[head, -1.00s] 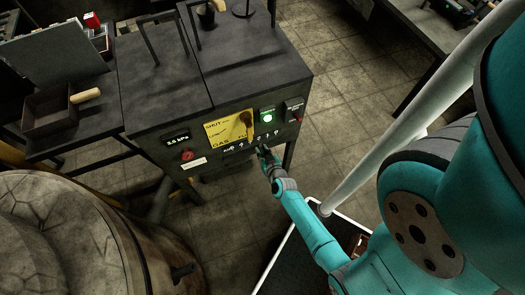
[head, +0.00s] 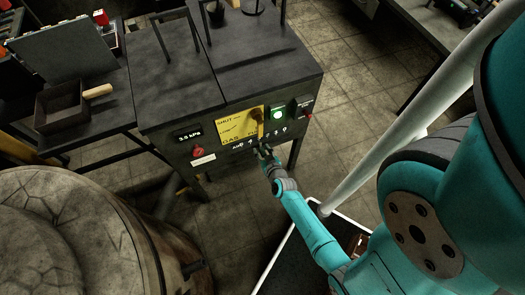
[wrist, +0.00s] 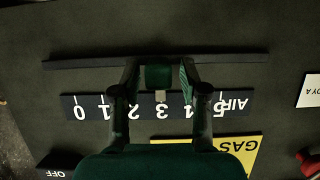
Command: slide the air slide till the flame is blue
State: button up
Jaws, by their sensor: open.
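The air slide's dark green knob (wrist: 158,77) sits on a long dark rail (wrist: 85,62) in the wrist view. Below it is a black scale strip (wrist: 91,107) marked AIR and 0 to 5, upside down in this view. A pale pointer tick under the knob stands at about 3. My gripper (wrist: 159,82) is open, with one finger on each side of the knob; I cannot tell if either touches it. In the head view my gripper (head: 264,150) is at the lower edge of the furnace's front panel (head: 222,158). No flame is visible in either view.
The panel carries a yellow gas plate (head: 232,126) with a lever, a lit green lamp (head: 278,114), a 3.5 kPa display (head: 188,134) and a red knob (head: 198,152). A round vessel (head: 60,235) stands at lower left.

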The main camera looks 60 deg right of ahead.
jog(key=shift+s, duration=0.15)
jog(key=v, duration=1.1)
jog(key=shift+s+a, duration=0.25)
jog(key=shift+a, duration=0.05)
jog(key=shift+r, duration=0.1)
jog(key=s+a+r+n+t+y, duration=0.1)
jog(key=s+a+r, duration=0.4)
jog(key=r, duration=0.5)
jog(key=s+a+r+n+t+y, duration=0.1)
jog(key=s+a+r+n+y, duration=0.2)
jog(key=a+r, duration=0.4)
jog(key=s+a+r+n+t+y, duration=0.2)
jog(key=s+a+r, duration=0.4)
jog(key=r, duration=0.8)
jog(key=shift+s+a+n+y, duration=0.35)
jog(key=shift+n+y, duration=0.25)
jog(key=shift+y, duration=0.3)
dwell(2.3)
